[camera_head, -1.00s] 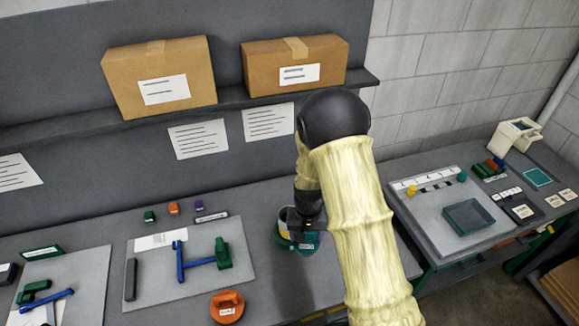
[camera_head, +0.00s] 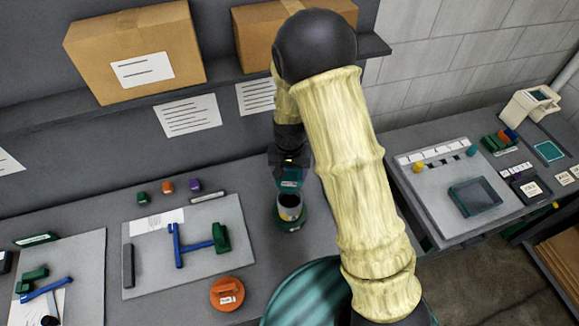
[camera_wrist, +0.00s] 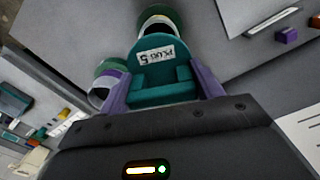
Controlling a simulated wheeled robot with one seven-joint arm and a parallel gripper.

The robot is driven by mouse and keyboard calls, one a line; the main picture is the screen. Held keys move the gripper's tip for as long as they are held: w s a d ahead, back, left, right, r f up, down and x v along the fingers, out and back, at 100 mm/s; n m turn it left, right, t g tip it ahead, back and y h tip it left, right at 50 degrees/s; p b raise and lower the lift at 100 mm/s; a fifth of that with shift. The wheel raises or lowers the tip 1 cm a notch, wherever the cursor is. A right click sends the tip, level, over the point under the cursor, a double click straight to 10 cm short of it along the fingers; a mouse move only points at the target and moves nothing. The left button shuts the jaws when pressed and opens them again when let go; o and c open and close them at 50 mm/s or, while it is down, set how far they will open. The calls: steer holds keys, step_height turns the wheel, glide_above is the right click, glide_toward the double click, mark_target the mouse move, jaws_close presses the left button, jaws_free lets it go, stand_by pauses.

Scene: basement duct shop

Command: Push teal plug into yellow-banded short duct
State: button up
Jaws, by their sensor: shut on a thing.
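My gripper (camera_head: 290,168) is shut on the teal plug (camera_head: 290,180), which carries a white label. In the wrist view the plug (camera_wrist: 163,78), labelled PLUG 5, sits between the purple fingers of my gripper (camera_wrist: 160,92).
A second duct (camera_wrist: 108,88) with a purple band stands left of the plug in the wrist view; my arm may hide it in the head view. An orange round piece (camera_head: 227,294) and a grey board (camera_head: 148,275) lie left. Cardboard boxes (camera_head: 135,50) sit on the shelf behind.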

mark_target(290, 178)
steer(key=shift+f+b, duration=2.15)
steer(key=shift+f, duration=0.6)
steer(key=shift+f+b, duration=1.5)
steer(key=shift+f, duration=0.65)
steer(key=o, duration=1.2)
step_height(290, 178, up, 18)
steer(key=b, duration=0.3)
steer(key=shift+f, duration=0.25)
